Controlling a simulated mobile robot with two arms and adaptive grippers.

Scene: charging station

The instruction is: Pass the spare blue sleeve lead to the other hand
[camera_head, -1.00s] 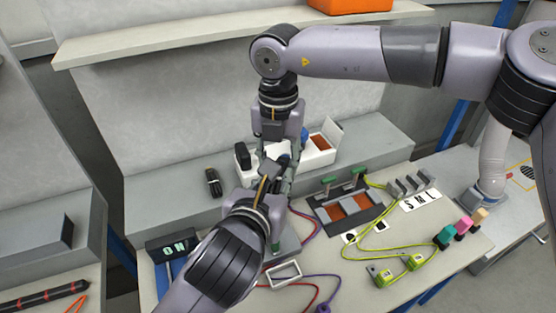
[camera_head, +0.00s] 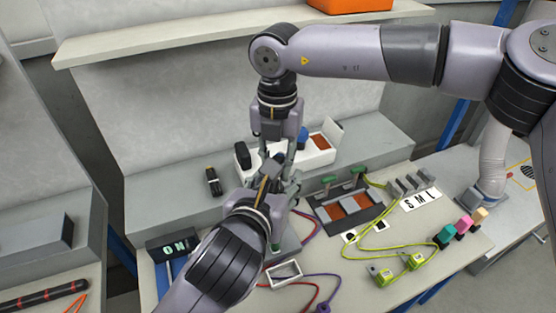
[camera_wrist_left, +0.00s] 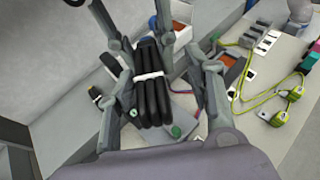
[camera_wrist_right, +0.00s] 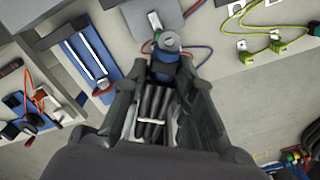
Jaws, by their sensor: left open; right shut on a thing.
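The lead is a bundle of black loops with a white band; it shows in the left wrist view (camera_wrist_left: 152,88) and in the right wrist view (camera_wrist_right: 152,105). My right gripper (camera_head: 277,160) hangs from above and is shut on the bundle. My left gripper (camera_head: 282,180) comes from below left and is open. In the left wrist view its fingers (camera_wrist_left: 165,95) stand either side of the bundle; I cannot tell whether they touch it. A blue part (camera_wrist_right: 172,70) shows beyond the bundle in the right wrist view. In the head view the grippers mostly hide the bundle.
Another black bundle (camera_head: 213,182) lies on the grey ledge at left. A white box (camera_head: 318,157) stands behind the grippers. Yellow-green leads (camera_head: 372,255) and a white frame (camera_head: 284,273) lie on the bench at right and in front.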

